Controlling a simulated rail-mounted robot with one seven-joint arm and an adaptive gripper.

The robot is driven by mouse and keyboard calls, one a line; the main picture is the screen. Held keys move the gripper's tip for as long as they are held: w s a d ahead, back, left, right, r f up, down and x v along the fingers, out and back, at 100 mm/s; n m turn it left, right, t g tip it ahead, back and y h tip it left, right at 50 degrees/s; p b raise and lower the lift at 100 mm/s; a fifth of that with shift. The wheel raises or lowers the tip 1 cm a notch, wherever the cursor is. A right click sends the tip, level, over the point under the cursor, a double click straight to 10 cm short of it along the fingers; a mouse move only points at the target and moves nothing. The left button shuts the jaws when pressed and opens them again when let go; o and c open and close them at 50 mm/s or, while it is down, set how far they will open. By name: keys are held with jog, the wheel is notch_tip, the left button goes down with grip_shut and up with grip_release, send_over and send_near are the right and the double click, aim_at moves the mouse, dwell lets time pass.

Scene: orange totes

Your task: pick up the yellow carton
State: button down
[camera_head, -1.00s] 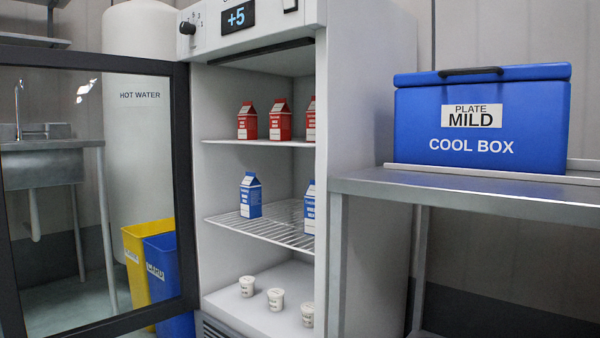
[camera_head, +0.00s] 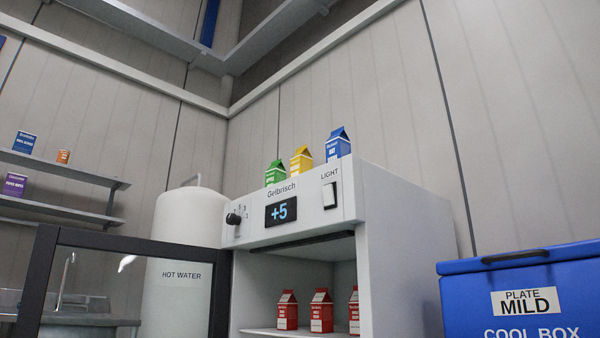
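The yellow carton (camera_head: 301,160) stands upright on top of the white fridge (camera_head: 410,205), near its front edge. A green carton (camera_head: 275,174) stands to its left and a blue carton (camera_head: 338,145) to its right. The lower part of the yellow carton is partly hidden by the fridge's top front panel. My gripper is not in view.
The fridge's glass door (camera_head: 130,240) stands open to the left. Several red cartons (camera_head: 320,310) are on a shelf inside. A blue cool box (camera_head: 520,295) is at the right. A hot water tank (camera_head: 185,250) and wall shelves (camera_head: 60,165) are at the left.

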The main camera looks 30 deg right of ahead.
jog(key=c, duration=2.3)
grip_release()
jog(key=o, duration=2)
